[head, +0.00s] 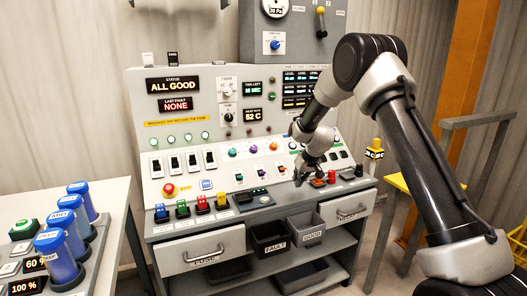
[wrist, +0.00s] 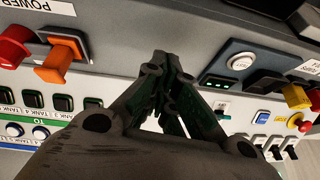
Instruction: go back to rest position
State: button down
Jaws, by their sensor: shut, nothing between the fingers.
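My gripper (head: 300,178) is over the right part of the control console's ledge in the head view, close to its surface. In the wrist view my gripper (wrist: 165,85) has its fingers drawn together, with nothing held. An orange switch (wrist: 62,58) and a red switch (wrist: 15,45) are at the upper left of the wrist view. A white round button (wrist: 242,62) is to the right of the fingers. I cannot tell whether the fingertips touch the console.
The console (head: 220,229) has a status display (head: 172,85) reading ALL GOOD. Bins marked FAULT (head: 272,241) and GOOD (head: 307,229) sit below. Blue cylinders (head: 62,258) stand on a table at left. A grey railing (head: 475,120) and yellow stool (head: 398,182) are at right.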

jog(key=s+d+r+m, duration=0.1)
jog(key=s+d+r, duration=0.4)
jog(key=s, duration=1.1)
jog(key=s+d+r+m+h, duration=0.1)
jog(key=s+d+r, duration=0.4)
jog(key=s+r, duration=0.6)
jog(key=s+d+r+h, duration=0.1)
jog(key=s+d+r, duration=0.4)
jog(key=s, duration=1.7)
notch_tip(320, 180, up, 4)
jog(key=shift+s+d+f+m, duration=0.1)
jog(key=shift+s+d+m, duration=0.25)
jog(key=shift+m, duration=0.05)
jog(key=c, duration=2.2)
grip_release()
jog(key=shift+g, duration=0.3)
